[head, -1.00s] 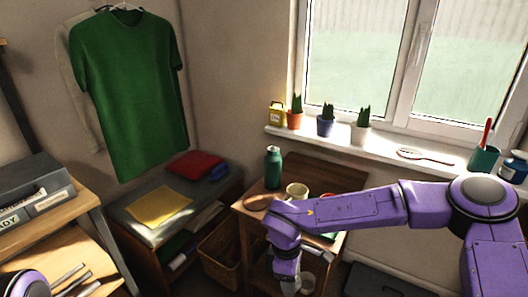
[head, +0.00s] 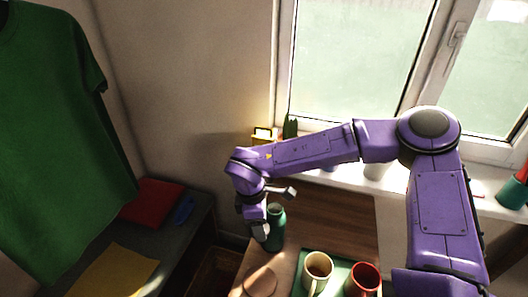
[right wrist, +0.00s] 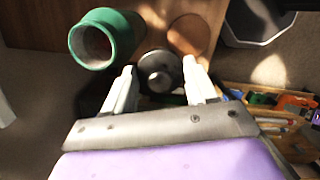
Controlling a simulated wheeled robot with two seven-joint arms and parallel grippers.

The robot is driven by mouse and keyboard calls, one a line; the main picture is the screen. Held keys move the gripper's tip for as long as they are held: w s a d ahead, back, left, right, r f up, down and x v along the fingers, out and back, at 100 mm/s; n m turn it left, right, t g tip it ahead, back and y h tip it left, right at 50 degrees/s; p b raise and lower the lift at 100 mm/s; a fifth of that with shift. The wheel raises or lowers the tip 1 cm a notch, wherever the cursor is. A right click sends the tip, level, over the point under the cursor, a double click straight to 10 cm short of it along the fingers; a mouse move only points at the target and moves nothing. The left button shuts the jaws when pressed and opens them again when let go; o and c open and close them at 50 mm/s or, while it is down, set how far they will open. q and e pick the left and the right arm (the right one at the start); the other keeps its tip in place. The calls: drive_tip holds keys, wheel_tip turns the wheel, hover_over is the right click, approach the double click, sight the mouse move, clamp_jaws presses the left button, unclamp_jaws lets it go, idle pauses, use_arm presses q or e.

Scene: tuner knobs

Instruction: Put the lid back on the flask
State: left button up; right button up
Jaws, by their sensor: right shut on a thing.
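The flask (head: 277,232) is a green bottle standing upright on the wooden table. In the right wrist view the flask (right wrist: 112,36) shows its open round mouth, with no lid on it. My right gripper (head: 272,212) is beside the top of the flask in the head view. In the right wrist view my right gripper (right wrist: 160,84) is shut on the lid (right wrist: 160,70), a dark round piece with a raised knob. The lid is to the right of the flask's mouth there, apart from it. In the head view I cannot make out the lid. My left gripper is not in view.
A round wooden piece (head: 261,282) lies at the table's front left. The windowsill (head: 484,207) holds pots behind my arm. The tabletop right of the flask is clear.

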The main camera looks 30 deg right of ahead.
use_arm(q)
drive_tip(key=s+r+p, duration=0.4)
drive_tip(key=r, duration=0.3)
use_arm(e)
drive_tip(key=d+r+n+t, duration=0.1)
drive_tip(key=d+r+n, duration=0.2)
drive_tip(key=d+r, duration=0.5)
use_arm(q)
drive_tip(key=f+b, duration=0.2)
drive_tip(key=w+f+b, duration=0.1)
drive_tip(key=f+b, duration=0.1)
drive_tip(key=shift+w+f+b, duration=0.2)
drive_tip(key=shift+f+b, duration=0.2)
use_arm(e)
wheel_tip(320, 180, down, 6)
drive_tip(key=w+a, duration=0.1)
drive_tip(key=w, duration=0.1)
drive_tip(key=shift+w+r+n, duration=0.25)
drive_tip(key=shift+w+n, duration=0.15)
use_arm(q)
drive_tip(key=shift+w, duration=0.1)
use_arm(e)
drive_tip(key=shift+w, duration=0.1)
use_arm(q)
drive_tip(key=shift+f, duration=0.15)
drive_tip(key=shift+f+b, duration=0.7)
drive_tip(key=shift+b, duration=0.15)
use_arm(e)
drive_tip(key=shift+f, duration=0.2)
